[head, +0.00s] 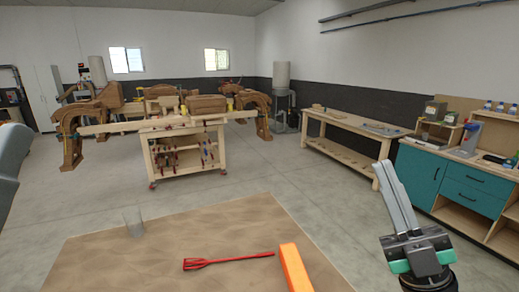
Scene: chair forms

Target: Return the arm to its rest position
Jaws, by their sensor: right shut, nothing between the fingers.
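My right gripper (383,168) stands at the right, beyond the right edge of the brown table (200,240). Its two long grey fingers point up and lie together, shut, with nothing between them. It is apart from everything on the table. A grey rounded part at the left edge is probably my left arm; its gripper is out of view.
Behind are a workbench (183,155), a wooden side table (345,128) and teal cabinets (418,175). Grey floor lies between.

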